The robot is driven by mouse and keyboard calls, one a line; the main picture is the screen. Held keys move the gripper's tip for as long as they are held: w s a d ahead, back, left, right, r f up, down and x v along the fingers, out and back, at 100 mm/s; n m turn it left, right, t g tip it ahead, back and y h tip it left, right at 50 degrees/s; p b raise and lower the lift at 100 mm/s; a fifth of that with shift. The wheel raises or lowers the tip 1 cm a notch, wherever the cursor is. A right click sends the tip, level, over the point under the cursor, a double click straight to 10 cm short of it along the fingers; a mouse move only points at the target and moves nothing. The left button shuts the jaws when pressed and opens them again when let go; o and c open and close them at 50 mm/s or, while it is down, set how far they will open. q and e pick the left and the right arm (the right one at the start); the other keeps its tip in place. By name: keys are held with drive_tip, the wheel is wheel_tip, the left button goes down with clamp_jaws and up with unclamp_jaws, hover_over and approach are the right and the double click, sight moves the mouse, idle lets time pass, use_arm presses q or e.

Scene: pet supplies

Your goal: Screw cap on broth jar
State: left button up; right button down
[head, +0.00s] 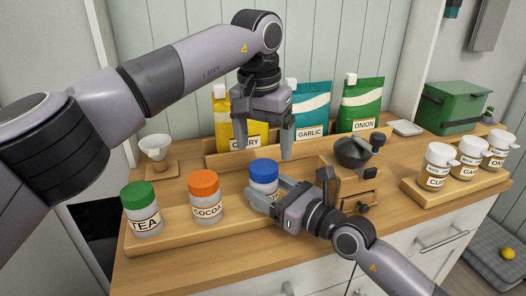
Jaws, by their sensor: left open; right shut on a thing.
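A jar (261,187) with a blue cap (264,167) stands at the right end of the wooden tray; its label is mostly hidden by my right gripper, so I cannot read it as broth. The cap sits on top of the jar; I cannot tell how tightly. My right gripper (267,193) is shut around the jar's body from the front right. My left gripper (264,148) points down, open and empty, just above the cap, with its fingers spread to either side.
On the tray (180,241) stand a green-capped TEA jar (142,208) and an orange-capped COCOA jar (205,196). Behind are CURRY, GARLIC (308,108) and ONION (361,104) pouches. A grinder (353,152) stands close right of my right gripper. White-capped jars (466,158) stand farther right.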

use_arm(q)
drive_tip(key=shift+o, duration=1.4)
use_arm(e)
drive_tip(key=shift+f, duration=0.15)
use_arm(q)
wheel_tip(320, 180, up, 7)
drive_tip(key=shift+s+a+r, duration=0.2)
drive_tip(key=shift+s, duration=0.2)
use_arm(e)
drive_tip(key=shift+c, duration=0.4)
unclamp_jaws()
drive_tip(key=shift+s+d, duration=0.1)
use_arm(q)
drive_tip(key=shift+f, duration=0.1)
use_arm(e)
drive_tip(key=shift+v, duration=3.45)
